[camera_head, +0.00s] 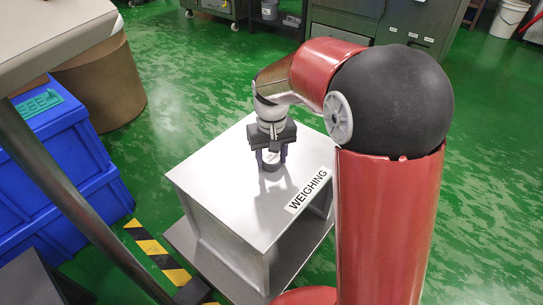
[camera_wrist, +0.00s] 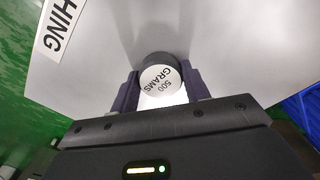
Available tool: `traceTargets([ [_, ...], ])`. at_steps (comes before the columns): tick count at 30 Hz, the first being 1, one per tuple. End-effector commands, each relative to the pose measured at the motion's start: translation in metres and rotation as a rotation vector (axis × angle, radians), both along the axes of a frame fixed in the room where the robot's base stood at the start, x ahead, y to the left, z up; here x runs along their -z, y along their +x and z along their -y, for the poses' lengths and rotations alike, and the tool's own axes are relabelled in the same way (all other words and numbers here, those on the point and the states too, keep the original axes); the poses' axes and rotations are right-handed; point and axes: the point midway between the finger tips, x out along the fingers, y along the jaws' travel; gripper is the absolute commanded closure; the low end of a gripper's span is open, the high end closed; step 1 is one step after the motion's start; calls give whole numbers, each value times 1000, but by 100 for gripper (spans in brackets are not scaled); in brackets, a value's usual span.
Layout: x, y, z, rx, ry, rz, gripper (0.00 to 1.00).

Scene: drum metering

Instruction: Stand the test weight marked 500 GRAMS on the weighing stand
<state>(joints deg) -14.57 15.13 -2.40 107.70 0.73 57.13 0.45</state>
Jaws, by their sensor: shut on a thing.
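The test weight (camera_wrist: 161,82) shows its light round top marked 500 GRAMS in the wrist view, between the two fingers of my gripper (camera_wrist: 160,95). The fingers are shut on it from both sides. In the head view my gripper (camera_head: 270,158) points down over the top of the weighing stand (camera_head: 220,180), a grey table labelled WEIGHING. The weight (camera_head: 270,165) shows there as a small dark cylinder between the fingers, upright and at or very close to the stand's surface. I cannot tell for sure whether its base touches.
The stand's top is otherwise bare. Blue crates (camera_head: 75,165) and a brown drum (camera_head: 100,85) stand to the left. A yellow and black striped floor marking (camera_head: 155,252) lies at the stand's front left. Grey cabinets (camera_head: 415,25) and a white bucket (camera_head: 509,18) are at the back.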

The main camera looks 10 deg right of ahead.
Motion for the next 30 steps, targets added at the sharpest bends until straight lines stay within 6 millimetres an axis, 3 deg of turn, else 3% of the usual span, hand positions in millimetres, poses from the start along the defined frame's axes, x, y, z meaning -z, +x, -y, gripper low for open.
traceTargets([
  [1,1,0,0,0,0,-1,51],
  [6,1,0,0,0,0,-1,32],
  [17,-7,0,0,0,0,1,32],
  [30,-95,1,0,0,1,3,32],
])
